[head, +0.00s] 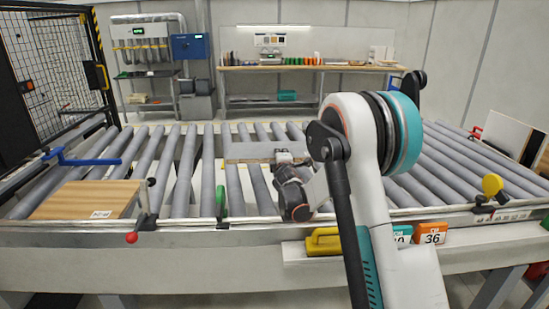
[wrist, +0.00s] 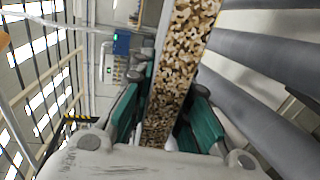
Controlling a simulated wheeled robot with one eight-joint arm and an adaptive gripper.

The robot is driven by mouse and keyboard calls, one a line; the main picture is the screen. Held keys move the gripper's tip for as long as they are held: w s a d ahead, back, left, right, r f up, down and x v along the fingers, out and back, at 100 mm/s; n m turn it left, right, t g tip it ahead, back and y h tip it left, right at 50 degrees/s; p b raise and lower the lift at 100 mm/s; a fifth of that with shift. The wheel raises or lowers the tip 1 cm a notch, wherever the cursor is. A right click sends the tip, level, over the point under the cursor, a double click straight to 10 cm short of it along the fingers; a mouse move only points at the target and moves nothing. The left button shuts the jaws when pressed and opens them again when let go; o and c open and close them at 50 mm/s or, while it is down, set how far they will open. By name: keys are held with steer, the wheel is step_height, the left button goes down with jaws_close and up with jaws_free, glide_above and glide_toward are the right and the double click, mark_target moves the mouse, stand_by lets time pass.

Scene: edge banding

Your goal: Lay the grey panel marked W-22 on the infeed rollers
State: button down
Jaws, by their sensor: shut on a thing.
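A grey panel (head: 250,151) shows in the head view as a pale, narrow band across the middle of the rollers. No marking on it can be read. My gripper (head: 284,158) is shut on its near edge, toward the right. In the wrist view the panel's speckled chipboard edge (wrist: 185,58) runs between the green finger pads of my gripper (wrist: 168,105). The grey infeed rollers (head: 187,170) lie below and around the panel. I cannot tell whether the panel touches them.
A wood-coloured panel (head: 88,199) with a white label lies on the rollers at left. A blue lever (head: 80,158), a red knob (head: 131,238) and a green handle (head: 221,202) stand nearby. Boards (head: 500,135) lean at far right. A mesh fence (head: 58,65) bounds the left.

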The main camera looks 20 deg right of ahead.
step_height(320, 180, down, 13)
steer(key=b, duration=0.8)
steer(key=shift+r, duration=0.15)
stand_by(0.5)
steer(key=shift+c, duration=2)
jaws_free()
